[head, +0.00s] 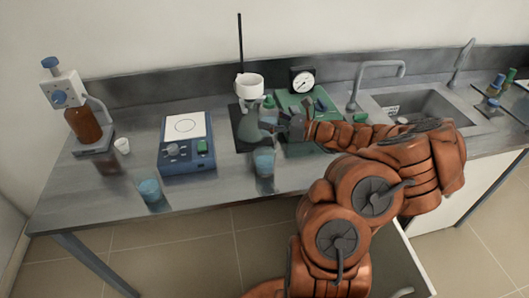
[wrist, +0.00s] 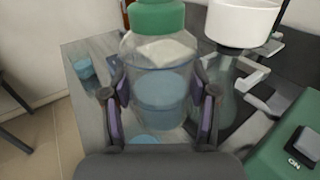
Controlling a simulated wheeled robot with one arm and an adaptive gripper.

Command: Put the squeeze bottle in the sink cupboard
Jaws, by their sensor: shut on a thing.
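The sink (head: 418,104) is set into the bench at the right. Below it is a white cupboard front (head: 436,213); my arm hides much of it. A pale-edged panel (head: 407,252) stands out below the bench.
A blue-topped beaker (head: 264,162) stands close in front of my gripper, another (head: 149,190) near the front edge. A stand with a white cup (head: 249,86), a green device (head: 306,104), a gauge (head: 302,80) and a blue hotplate (head: 187,158) crowd the bench. A faucet (head: 376,68) rises behind the sink.

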